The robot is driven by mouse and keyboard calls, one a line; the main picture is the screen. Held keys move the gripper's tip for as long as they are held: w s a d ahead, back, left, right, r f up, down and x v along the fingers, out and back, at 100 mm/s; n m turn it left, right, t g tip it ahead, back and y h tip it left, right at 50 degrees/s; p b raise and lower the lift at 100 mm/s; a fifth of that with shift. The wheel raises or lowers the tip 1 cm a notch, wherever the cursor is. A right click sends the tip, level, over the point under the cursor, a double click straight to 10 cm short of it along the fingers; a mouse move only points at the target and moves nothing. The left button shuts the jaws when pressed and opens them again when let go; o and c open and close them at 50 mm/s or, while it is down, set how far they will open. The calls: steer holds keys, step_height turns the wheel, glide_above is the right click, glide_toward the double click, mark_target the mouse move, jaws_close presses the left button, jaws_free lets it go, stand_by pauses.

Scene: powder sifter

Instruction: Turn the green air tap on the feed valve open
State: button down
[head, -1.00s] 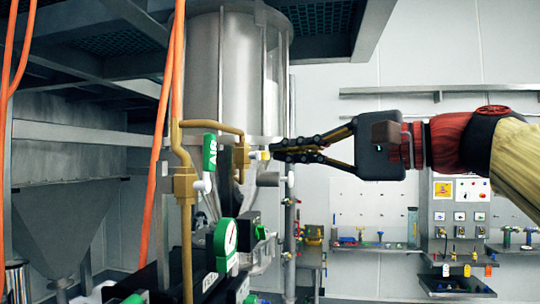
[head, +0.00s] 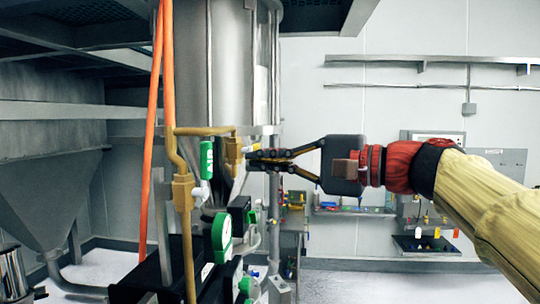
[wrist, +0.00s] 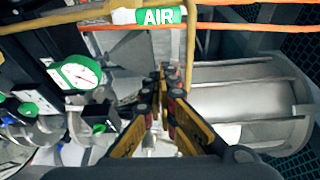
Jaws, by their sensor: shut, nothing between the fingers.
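The green air tap handle, marked AIR (head: 206,160), stands upright beside the brass pipework in the head view. It also shows at the top of the wrist view (wrist: 157,16), lying across the picture. A brass fitting (head: 235,150) sits just right of it. My gripper (head: 254,158) reaches in from the right with its fingers together and empty. Its tips are right of the handle, close by the brass fitting; I cannot tell whether they touch it. In the wrist view my gripper (wrist: 163,82) points toward the pipework, below the handle.
A round green-rimmed gauge (head: 222,232) stands below the handle. Orange hoses (head: 153,130) and a brass pipe (head: 187,245) run down on the left. A large steel vessel (head: 225,60) is above. A wall bench with small parts (head: 350,211) is behind my arm.

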mark_target(206, 171)
steer(key=s+a+p, duration=0.1)
steer(key=a, duration=0.5)
steer(key=shift+s+p, duration=0.25)
steer(key=shift+p, duration=0.15)
steer(key=s+n+b, duration=0.1)
steer(key=b, duration=0.2)
steer(key=shift+r, duration=0.1)
steer(key=shift+r, duration=0.1)
stand_by(0.4)
